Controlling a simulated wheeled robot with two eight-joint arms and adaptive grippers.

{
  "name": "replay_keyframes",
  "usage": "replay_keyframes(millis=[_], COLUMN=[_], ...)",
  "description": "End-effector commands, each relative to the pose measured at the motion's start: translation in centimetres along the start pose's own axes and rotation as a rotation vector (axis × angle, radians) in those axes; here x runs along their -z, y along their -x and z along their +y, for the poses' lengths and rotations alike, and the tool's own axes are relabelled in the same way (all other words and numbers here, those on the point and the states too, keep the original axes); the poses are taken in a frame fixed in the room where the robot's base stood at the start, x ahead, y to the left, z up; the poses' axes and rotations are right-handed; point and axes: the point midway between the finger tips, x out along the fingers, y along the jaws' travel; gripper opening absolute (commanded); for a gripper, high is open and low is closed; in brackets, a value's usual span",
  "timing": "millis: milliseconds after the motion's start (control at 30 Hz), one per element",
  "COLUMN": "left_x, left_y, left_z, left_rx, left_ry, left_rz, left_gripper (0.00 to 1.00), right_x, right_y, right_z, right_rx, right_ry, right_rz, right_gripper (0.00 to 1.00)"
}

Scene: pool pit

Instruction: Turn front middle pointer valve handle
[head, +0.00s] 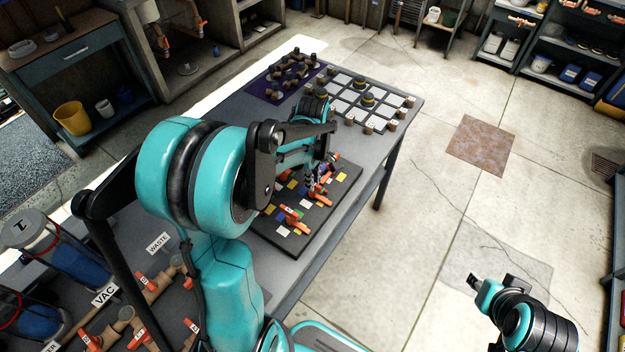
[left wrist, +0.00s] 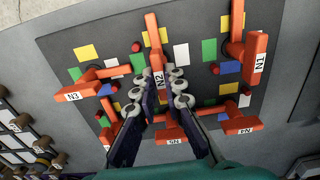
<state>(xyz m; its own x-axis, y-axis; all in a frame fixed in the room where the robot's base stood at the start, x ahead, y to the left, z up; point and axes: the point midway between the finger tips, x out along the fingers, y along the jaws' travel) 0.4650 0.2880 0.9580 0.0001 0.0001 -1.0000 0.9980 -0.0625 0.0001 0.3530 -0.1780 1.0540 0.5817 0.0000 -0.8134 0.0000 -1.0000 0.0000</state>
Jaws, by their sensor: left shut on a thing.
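The dark board (left wrist: 62,50) carries several orange pointer valve handles. The N2 handle (left wrist: 153,32) is in the middle of its row, with the N3 handle (left wrist: 92,84) to the left and the N1 handle (left wrist: 248,58) to the right in the left wrist view. My left gripper (left wrist: 160,88) is shut around the N2 handle, its roller fingertips on both sides of it. In the head view the board (head: 262,232) lies on the table, partly hidden by my left arm, and my left gripper (head: 312,182) reaches down over it. My right gripper (head: 494,282) looks open and empty, above the floor.
The N5 handle (left wrist: 174,136) and N4 handle (left wrist: 240,122) lie close to my left fingers. A white-tiled grid (head: 385,99) and a purple mat (head: 262,88) with dark knobs sit farther along the grey table (head: 225,108). Orange-handled pipes (head: 150,285) stand at lower left.

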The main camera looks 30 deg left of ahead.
Motion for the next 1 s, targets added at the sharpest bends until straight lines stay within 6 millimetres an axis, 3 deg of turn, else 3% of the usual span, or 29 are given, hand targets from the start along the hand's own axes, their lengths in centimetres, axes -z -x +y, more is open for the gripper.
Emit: replay_keyframes(millis=[67,100,167,567,1000], left_x=[0.0,0.0,0.0,0.0,0.0], left_y=[0.0,0.0,0.0,0.9,9.6], left_z=[0.0,0.0,0.0,0.0,0.0], left_rx=[0.000,0.000,0.000,0.000,0.000], left_ry=[0.001,0.001,0.000,-0.001,0.000], left_rz=[-0.001,-0.001,-0.001,0.000,0.000], left_gripper=[0.00,0.21,0.31,0.31,0.31], right_x=[0.0,0.0,0.0,0.0,0.0], right_y=[0.0,0.0,0.0,0.0,0.0], right_z=[0.0,0.0,0.0,0.0,0.0], right_rx=[0.000,0.000,0.000,0.000,0.000], right_ry=[0.000,0.000,0.000,0.000,0.000], right_rz=[0.000,0.000,0.000,0.000,0.000], right_gripper=[0.31,0.31,0.31,0.31,0.31])
